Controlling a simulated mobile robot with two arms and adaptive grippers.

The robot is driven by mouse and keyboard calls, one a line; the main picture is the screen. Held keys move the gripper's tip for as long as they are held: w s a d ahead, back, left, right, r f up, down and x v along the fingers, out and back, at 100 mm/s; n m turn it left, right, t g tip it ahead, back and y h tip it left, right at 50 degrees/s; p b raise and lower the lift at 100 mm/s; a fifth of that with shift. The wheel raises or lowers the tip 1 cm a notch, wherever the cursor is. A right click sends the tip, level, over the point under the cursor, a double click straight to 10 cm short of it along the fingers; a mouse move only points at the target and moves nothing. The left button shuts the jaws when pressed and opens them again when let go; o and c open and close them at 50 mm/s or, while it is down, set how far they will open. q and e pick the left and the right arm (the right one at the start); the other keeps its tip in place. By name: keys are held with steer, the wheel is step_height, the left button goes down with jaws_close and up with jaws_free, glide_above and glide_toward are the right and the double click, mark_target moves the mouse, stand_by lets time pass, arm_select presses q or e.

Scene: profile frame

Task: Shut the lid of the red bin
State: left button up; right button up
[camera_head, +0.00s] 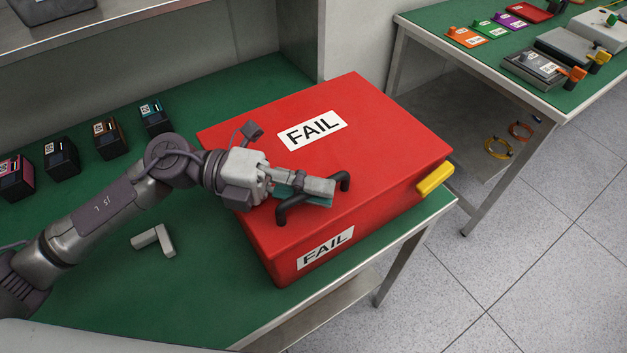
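The red bin (365,217) stands on the green table top, with a white FAIL label on its lid and another on its front. Its lid (385,125) lies flat over the top, and I see no open gap. A black handle (284,214) is on the lid near the front edge. My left gripper (318,190) reaches in from the left and lies across the middle of this handle, hiding that part. I cannot tell if its fingers grip the handle or only rest over it. My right gripper is not in view.
A yellow block (435,178) sticks out at the bin's right side. Several small dark boxes (61,157) stand along the table's back, and a grey angled piece (155,240) lies in front. A second table (440,22) with coloured parts is at upper right. Floor is clear between.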

arm_select(q)
steer(key=o, duration=0.5)
steer(key=shift+w, duration=0.1)
steer(key=a, duration=0.4)
steer(key=w+a, duration=0.1)
steer(key=a, duration=0.7)
steer(key=shift+w+r, duration=0.3)
steer(key=shift+r, duration=0.05)
